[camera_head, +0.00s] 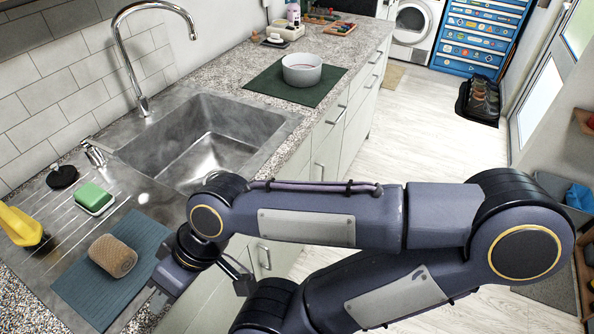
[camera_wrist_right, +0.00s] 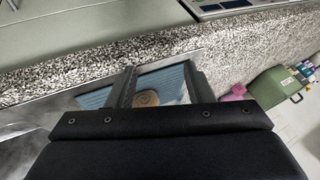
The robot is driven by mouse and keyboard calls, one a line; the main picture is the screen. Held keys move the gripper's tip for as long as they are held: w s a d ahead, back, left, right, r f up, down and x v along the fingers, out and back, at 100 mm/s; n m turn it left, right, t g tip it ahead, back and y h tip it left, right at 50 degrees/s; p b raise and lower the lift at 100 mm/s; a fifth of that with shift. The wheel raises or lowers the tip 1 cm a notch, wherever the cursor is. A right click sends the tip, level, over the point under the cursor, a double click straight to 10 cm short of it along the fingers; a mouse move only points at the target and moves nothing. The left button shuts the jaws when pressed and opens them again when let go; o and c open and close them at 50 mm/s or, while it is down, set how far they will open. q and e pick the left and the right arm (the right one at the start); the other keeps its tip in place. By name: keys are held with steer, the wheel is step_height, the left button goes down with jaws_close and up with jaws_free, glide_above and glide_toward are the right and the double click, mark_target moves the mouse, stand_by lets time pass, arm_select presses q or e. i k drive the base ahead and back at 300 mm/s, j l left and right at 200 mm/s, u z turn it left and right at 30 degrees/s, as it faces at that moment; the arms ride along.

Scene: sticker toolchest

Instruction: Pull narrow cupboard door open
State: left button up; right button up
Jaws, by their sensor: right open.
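My right gripper (camera_head: 175,280) is at the front edge of the counter by the drainboard, low at the left of the head view; its own forearm partly hides it. In the wrist view my right gripper (camera_wrist_right: 161,75) is open, with two dark fingers apart and nothing held between them. Pale grey-green cupboard doors (camera_head: 275,256) line the counter front. I cannot tell which door is the narrow one, and my arm hides much of the lower fronts. My left gripper is not in view.
A white bowl (camera_head: 301,69) stands farther back.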

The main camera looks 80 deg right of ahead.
mark_target(324, 161)
steer(key=z, duration=2.8)
steer(key=i+l, duration=0.9)
steer(key=i, duration=0.2)
